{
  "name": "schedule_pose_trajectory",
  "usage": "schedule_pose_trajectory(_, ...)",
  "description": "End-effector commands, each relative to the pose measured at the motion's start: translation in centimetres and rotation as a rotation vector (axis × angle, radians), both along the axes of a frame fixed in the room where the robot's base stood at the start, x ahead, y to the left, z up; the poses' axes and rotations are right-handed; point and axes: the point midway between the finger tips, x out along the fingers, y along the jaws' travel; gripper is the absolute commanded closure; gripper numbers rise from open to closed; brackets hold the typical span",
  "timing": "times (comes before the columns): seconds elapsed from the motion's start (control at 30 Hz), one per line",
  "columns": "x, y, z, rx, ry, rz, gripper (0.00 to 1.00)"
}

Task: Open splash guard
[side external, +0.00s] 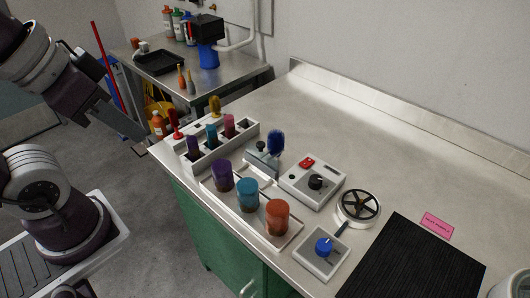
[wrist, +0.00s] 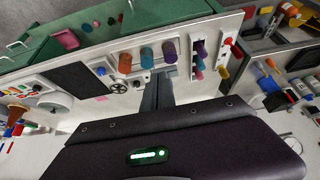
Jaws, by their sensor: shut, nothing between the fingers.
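My gripper (side external: 140,146) is shut and empty, hanging at the counter's left edge, left of the white rack. In the wrist view, its dark fingers (wrist: 157,92) are together. I cannot pick out a splash guard with certainty. A small grey fixture (side external: 262,162) with a blue upright handle (side external: 275,142) stands behind the cups. A control box (side external: 313,182) with a red switch and black knob stands to its right. A grey box with a blue knob (side external: 323,247) is at the front edge, with a spoked wheel (side external: 358,207) behind it.
Purple (side external: 222,174), blue (side external: 247,194) and orange (side external: 277,216) cups stand on a tray along the front edge. A white rack (side external: 239,139) holds several coloured-handled items. A black mat (side external: 420,262) lies at right. The counter's back is clear. A steel table (side external: 245,75) stands behind.

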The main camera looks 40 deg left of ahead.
Motion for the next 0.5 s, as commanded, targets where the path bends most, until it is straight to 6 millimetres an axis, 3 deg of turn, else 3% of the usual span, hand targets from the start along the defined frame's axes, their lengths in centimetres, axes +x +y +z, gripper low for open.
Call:
schedule_pose_trajectory(0.03, 0.0, 0.0, 0.0, 0.000, 0.000, 0.000, 0.94)
schedule_pose_trajectory(0.17, 1.9, 0.0, 0.8, 0.026, 0.038, -0.046, 0.69)
schedule_pose_trajectory(0.23, 4.7, 0.0, 1.4, 0.060, 0.093, -0.116, 0.57)
schedule_pose_trajectory(0.37, 12.4, -0.1, 0.9, 0.130, 0.217, -0.307, 0.57)
schedule_pose_trajectory(0.5, 20.5, -0.2, -3.4, 0.177, 0.346, -0.525, 0.57)
